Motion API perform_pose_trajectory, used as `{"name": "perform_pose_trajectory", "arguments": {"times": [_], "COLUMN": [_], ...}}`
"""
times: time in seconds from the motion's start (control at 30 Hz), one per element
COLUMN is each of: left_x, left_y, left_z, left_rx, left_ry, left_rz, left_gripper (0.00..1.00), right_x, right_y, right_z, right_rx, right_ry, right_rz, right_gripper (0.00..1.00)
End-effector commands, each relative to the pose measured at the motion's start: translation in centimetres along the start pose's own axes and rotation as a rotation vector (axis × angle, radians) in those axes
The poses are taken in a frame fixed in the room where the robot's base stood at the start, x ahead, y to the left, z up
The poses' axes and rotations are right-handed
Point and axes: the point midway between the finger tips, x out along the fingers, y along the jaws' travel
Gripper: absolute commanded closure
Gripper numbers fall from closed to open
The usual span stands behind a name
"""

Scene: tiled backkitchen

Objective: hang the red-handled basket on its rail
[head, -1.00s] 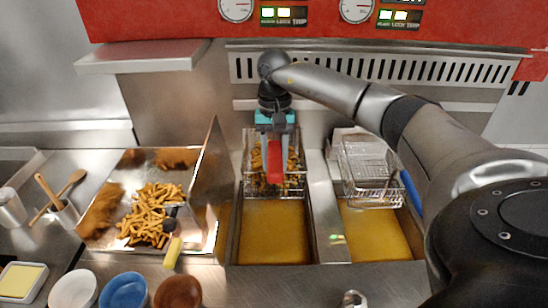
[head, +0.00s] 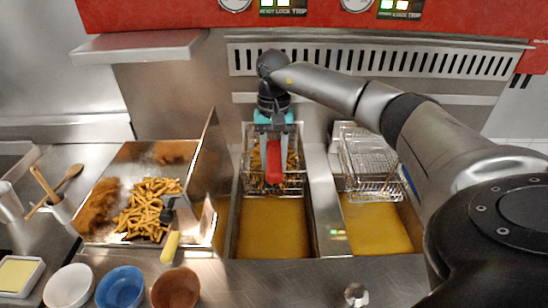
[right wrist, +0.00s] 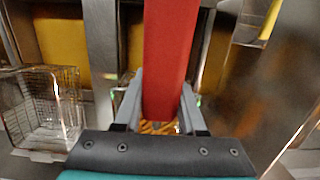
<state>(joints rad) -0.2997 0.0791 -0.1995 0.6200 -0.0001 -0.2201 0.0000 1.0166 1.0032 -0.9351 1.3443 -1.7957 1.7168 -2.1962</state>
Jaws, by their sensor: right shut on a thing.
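The red-handled basket (head: 292,184) is a wire basket with fries in it, at the back of the left oil vat (head: 272,230). Its red handle (head: 274,162) points up toward the head camera and fills the middle of the right wrist view (right wrist: 168,60). My right gripper (head: 274,138) is shut on this handle, one finger on each side; its fingers also show in the right wrist view (right wrist: 160,103). A metal strip below the slotted back panel (head: 380,65) runs behind the basket. I cannot tell whether the basket touches it. My left gripper is not in view.
An empty wire basket (head: 372,165) is at the back of the right vat (head: 375,230), near my right arm. A fries tray (head: 110,235) with an upright side wall and a yellow-handled scoop (head: 170,247) stands left. Bowls (head: 122,288) line the front.

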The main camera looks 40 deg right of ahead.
Motion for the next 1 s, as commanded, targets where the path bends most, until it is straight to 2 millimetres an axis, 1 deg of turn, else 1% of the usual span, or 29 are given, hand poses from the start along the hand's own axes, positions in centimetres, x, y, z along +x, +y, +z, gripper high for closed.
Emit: {"name": "perform_pose_trajectory", "arguments": {"times": [0.1, 0.37, 0.4, 0.7, 0.9, 1.0], "left_x": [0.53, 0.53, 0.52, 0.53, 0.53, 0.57], "left_y": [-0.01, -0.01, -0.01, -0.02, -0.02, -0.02], "left_z": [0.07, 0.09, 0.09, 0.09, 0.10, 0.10], "left_rx": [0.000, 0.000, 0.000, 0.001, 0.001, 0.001], "left_ry": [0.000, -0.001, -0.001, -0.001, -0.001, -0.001], "left_rz": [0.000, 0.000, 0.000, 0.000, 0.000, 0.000], "left_gripper": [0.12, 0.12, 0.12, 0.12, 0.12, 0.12], "right_x": [0.55, 0.66, 0.67, 0.72, 0.87, 0.57], "right_y": [-0.08, -0.07, -0.07, -0.05, 0.00, -0.04], "right_z": [-0.14, -0.08, -0.07, -0.06, 0.02, -0.03], "right_rx": [0.000, 0.000, 0.000, 0.000, 0.000, 0.000], "right_ry": [0.003, 0.000, 0.000, 0.000, -0.005, -0.003], "right_rz": [-0.002, -0.001, -0.001, 0.000, 0.003, 0.001], "right_gripper": [1.00, 1.00, 0.58, 0.25, 0.25, 0.25]}}
